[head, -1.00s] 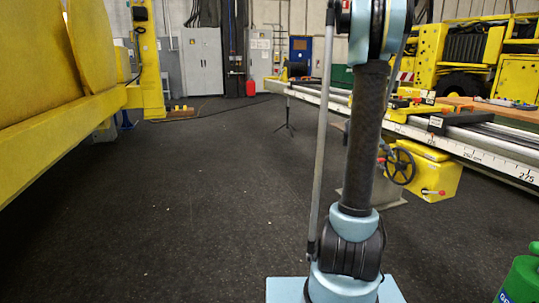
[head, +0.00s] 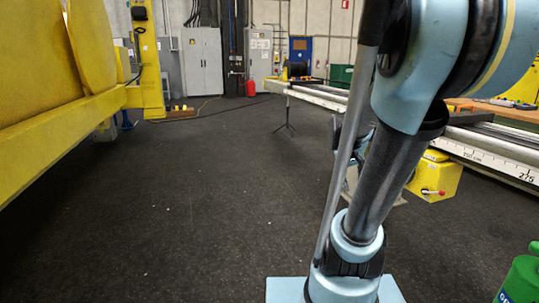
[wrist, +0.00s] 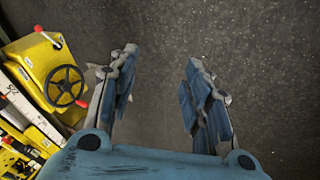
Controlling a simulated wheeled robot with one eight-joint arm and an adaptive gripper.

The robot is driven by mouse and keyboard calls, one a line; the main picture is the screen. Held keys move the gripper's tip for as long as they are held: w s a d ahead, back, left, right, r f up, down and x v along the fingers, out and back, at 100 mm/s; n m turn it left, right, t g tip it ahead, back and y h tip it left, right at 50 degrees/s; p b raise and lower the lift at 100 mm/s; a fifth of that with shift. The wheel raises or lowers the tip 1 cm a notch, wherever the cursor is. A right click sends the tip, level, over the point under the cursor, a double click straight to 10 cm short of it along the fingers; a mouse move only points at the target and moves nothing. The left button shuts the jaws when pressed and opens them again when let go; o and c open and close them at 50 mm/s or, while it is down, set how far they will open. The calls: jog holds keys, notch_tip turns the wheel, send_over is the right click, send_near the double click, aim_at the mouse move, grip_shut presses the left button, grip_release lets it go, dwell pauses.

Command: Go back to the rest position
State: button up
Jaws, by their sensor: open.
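My gripper (wrist: 158,92) is in the wrist view, with its two blue and grey fingers spread apart. Nothing is between the fingers; dark floor shows in the gap. In the head view my arm stands on the right side and leans to the upper right, and its upper part runs out of the frame. I cannot make out the fingers clearly in the head view, as my arm covers that area.
A long measuring rail (head: 490,150) runs along the right, with a yellow box (head: 436,176) below it. The box's black handwheel (wrist: 65,86) shows left of my gripper. A yellow beam (head: 60,135) is at left. A green container (head: 522,282) is at lower right. The middle floor is clear.

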jog(key=s+a+f+y, duration=0.2)
jog(key=s+a, duration=0.3)
jog(key=s, duration=0.3)
jog(key=s+a+f+g+y, duration=0.1)
jog(key=s+a+f, duration=0.3)
jog(key=s+a, duration=0.2)
jog(key=shift+s+f+m+y, duration=0.3)
jog(key=shift+s+f+y, duration=0.1)
jog(key=shift+s, duration=0.45)
